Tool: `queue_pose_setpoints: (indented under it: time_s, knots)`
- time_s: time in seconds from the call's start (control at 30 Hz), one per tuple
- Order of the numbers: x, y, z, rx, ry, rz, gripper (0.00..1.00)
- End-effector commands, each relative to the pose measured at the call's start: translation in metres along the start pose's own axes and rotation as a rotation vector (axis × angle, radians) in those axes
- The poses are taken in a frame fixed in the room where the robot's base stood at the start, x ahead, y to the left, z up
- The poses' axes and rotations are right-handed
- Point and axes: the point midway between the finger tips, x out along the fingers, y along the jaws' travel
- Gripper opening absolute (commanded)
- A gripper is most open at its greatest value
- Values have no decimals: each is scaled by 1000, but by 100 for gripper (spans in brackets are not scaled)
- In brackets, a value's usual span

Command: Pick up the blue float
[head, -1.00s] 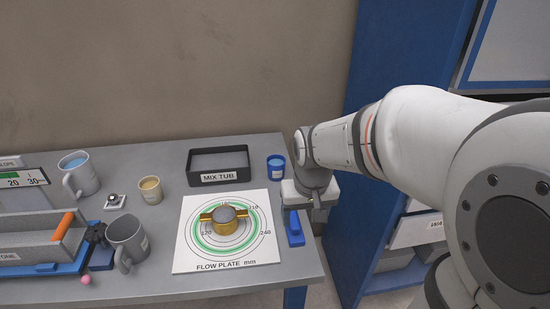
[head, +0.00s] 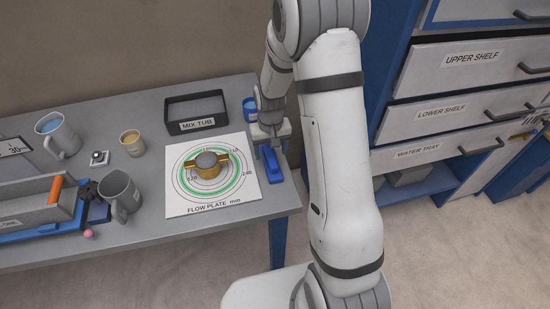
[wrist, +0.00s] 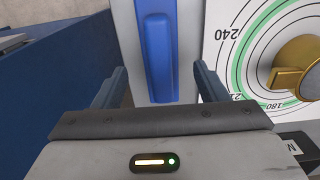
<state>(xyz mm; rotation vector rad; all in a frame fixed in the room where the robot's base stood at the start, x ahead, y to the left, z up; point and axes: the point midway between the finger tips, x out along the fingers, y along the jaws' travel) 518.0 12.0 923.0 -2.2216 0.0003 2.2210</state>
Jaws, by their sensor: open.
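The blue float (head: 271,161) is a long blue block lying on the grey bench top, just right of the flow plate. My gripper (head: 271,133) is at the float's far end in the head view. In the wrist view the float (wrist: 157,55) runs lengthwise between the two dark fingers of my open gripper (wrist: 161,82), with a gap on each side.
The white flow plate (head: 240,196) with a brass ring mould (head: 206,167) lies left of the float. A blue cup (head: 249,108) and the mix tub (head: 195,110) stand behind. The bench's right edge is close to the float. A drawer cabinet (head: 430,110) stands at right.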

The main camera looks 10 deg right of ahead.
Motion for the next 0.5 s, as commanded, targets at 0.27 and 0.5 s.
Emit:
queue_pose_setpoints:
  time_s: [0.27,0.5]
  knots:
    - [32,-1,3,-1,-2,0,66]
    - [36,-1,3,-1,0,0,66]
